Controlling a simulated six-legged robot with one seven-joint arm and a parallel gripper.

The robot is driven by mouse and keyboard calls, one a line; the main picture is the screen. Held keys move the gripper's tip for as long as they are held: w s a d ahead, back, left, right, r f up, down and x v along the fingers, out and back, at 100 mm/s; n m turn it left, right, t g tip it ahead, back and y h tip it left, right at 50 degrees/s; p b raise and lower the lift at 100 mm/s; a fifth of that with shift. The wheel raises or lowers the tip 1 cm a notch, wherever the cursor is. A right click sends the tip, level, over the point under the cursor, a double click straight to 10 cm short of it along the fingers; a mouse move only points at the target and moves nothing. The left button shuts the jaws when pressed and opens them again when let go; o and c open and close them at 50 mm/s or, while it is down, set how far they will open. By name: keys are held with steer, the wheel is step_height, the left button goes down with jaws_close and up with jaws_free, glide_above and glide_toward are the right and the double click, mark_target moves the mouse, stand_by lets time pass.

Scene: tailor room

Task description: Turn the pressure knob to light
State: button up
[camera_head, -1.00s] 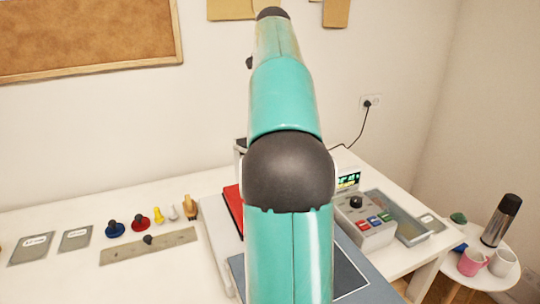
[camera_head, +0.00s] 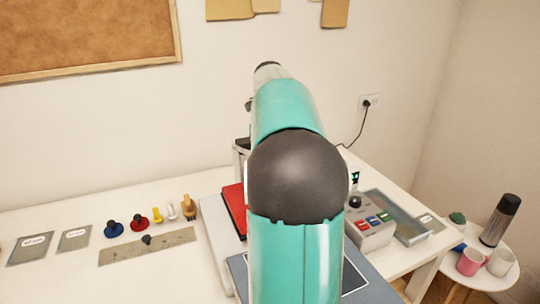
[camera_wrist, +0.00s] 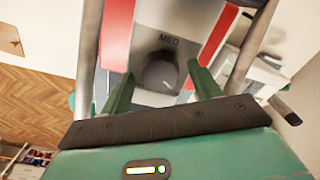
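In the wrist view a dark round knob (camera_wrist: 158,74) sits on a grey panel (camera_wrist: 147,45) marked "MED", with red strips on either side. A small light mark shows on the knob's face. My gripper (camera_wrist: 161,85) is open, with its two green fingers apart. The knob shows between the fingers; I cannot tell whether either finger touches it. In the head view my arm hides my gripper and this knob.
A grey control box (camera_head: 371,236) with a black knob and coloured buttons stands right of my arm. A grey tray (camera_head: 396,218) lies beside it.

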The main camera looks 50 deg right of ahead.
steer(key=c, duration=0.9)
